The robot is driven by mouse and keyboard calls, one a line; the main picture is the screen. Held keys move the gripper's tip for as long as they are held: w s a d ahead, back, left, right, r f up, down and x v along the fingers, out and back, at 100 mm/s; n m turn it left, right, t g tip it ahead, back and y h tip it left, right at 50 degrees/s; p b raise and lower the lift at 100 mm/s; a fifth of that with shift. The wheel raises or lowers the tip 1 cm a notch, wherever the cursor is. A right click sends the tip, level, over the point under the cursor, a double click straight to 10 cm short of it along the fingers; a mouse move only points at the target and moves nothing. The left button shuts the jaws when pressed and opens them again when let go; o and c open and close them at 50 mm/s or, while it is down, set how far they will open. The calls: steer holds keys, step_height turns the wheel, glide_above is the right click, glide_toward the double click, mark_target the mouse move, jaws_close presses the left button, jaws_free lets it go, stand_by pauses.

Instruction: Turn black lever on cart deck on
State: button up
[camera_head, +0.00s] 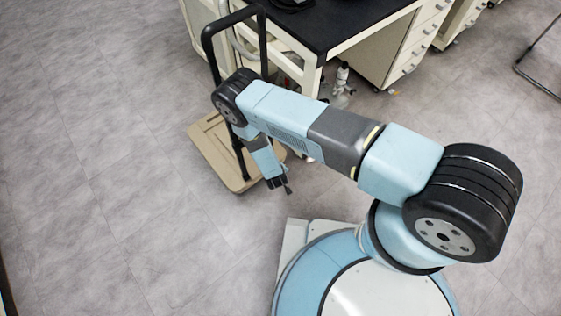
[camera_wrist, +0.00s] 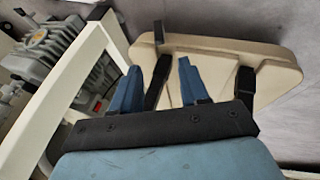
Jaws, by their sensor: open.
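The cart's beige deck (camera_head: 215,165) lies low on the floor at left of centre in the head view, and it fills the upper right of the wrist view (camera_wrist: 225,55). A small black upright piece (camera_wrist: 159,31) at the deck's edge in the wrist view looks like the lever; I cannot tell its setting. My gripper (camera_head: 279,184) points down at the deck's near right edge, hiding part of it. In the wrist view my gripper (camera_wrist: 158,66) has its two blue fingers apart, with nothing clearly held between them. I cannot tell whether it touches the lever.
The cart's black handle (camera_head: 232,30) rises behind my forearm. A black-topped bench (camera_head: 330,25) with white drawers stands at the back. A grey machine (camera_wrist: 50,45) and a white frame post (camera_wrist: 75,90) are at left in the wrist view. Floor at left is clear.

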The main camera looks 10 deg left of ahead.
steer(key=x, duration=1.3)
steer(key=shift+w+f, duration=0.2)
steer(key=shift+f, duration=0.05)
jaws_close()
